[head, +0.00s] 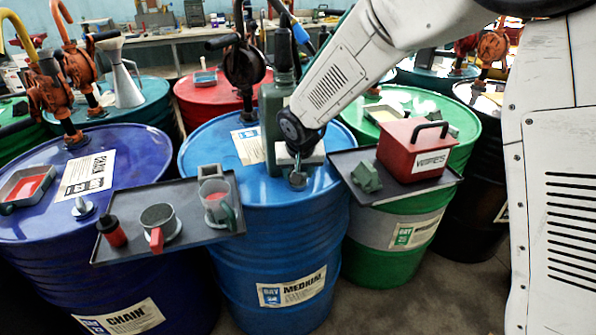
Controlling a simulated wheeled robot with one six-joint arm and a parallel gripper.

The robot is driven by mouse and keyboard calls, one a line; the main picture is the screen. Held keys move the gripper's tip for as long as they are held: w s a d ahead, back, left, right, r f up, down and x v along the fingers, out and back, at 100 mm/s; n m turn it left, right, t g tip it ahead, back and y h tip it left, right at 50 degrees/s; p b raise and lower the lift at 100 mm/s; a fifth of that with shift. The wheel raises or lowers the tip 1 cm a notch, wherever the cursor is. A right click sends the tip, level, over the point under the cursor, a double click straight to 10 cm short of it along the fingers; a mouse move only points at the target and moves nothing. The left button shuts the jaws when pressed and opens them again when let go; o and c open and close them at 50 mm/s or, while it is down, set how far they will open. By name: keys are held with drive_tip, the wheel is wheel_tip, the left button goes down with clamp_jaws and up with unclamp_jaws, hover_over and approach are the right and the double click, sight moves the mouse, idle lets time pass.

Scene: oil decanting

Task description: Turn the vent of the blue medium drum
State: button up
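The blue drum labelled MEDIUM (275,240) stands upright in the middle of the head view. Its vent (297,180) is a small round grey fitting on the lid, near the front right. My gripper (298,168) points down from the arm directly over the vent. Its fingertips are at or just above the vent's top; I cannot tell whether they touch it. The fingers look close together, but their gap is too small to read.
A dark tray (110,250) with cups and jugs overhangs the drum's left. Another tray (405,193) with a red wipes box (412,153) is at right. A grey-green container (270,125) stands behind my gripper. A hand pump (243,65) rises behind. Other drums crowd around.

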drive_tip(key=shift+d+n+y, duration=0.1)
drive_tip(key=shift+n+y, duration=0.7)
drive_tip(key=shift+n, duration=1.2)
drive_tip(key=o, duration=1)
drive_tip(key=v, duration=0.7)
drive_tip(key=shift+r, duration=0.4)
drive_tip(key=shift+s, duration=0.1)
